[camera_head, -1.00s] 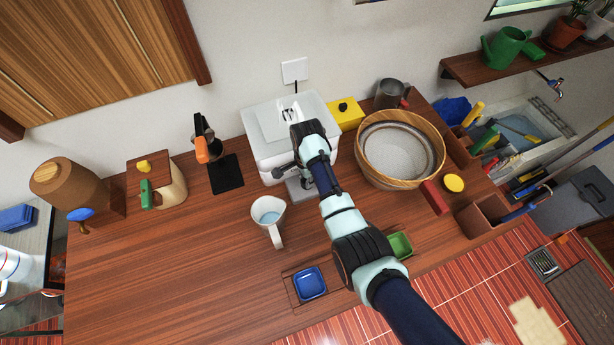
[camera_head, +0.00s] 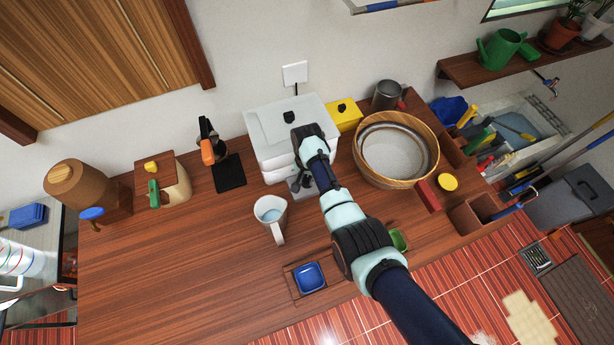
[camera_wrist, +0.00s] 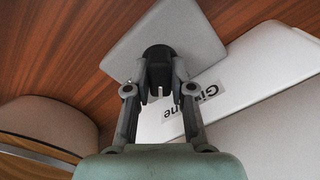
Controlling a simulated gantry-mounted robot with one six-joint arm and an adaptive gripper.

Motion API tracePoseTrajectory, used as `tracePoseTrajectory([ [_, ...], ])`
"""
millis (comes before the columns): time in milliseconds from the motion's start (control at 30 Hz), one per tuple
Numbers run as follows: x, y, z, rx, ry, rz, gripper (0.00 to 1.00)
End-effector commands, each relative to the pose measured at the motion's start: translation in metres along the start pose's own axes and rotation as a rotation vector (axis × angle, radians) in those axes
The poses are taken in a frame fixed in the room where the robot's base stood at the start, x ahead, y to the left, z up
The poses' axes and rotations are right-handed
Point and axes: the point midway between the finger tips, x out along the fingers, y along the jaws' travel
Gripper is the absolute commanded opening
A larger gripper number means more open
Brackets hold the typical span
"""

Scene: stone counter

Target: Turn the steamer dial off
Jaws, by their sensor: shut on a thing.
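The steamer (camera_head: 275,145) is a white box against the wall at the back middle of the counter. Its dial (camera_wrist: 157,62) is a black knob on a grey plate (camera_wrist: 185,25) at the steamer's front, seen in the wrist view. My gripper (camera_wrist: 159,88) has one finger on each side of the dial and is shut on it. I cannot read the dial's setting.
A wooden bowl (camera_head: 433,165) stands close on the right, with a yellow box (camera_head: 347,119) behind. A white mug (camera_head: 270,212) with blue contents stands front left of the steamer. A blue dish (camera_head: 310,277) sits near the front edge. The counter's left front is clear.

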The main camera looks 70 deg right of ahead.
Motion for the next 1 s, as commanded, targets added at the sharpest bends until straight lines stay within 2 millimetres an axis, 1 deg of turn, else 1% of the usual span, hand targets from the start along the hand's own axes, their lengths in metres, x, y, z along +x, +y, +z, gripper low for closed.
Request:
tracePoseTrajectory([
  [200,-0.0013,-0.0004,-0.0005,-0.04,0.001,-0.001,0.0],
  [600,-0.0012,-0.0004,-0.0005,-0.046,0.001,0.0,0.0],
  [633,-0.0012,-0.0004,-0.0005,-0.046,0.001,0.0,0.24],
  [767,-0.001,-0.0003,-0.0004,-0.045,0.001,0.0,0.46],
  [800,-0.0009,-0.0003,-0.0004,-0.045,0.001,0.0,0.48],
  [1000,-0.0004,-0.0001,-0.0002,-0.045,0.0,0.0,0.48],
])
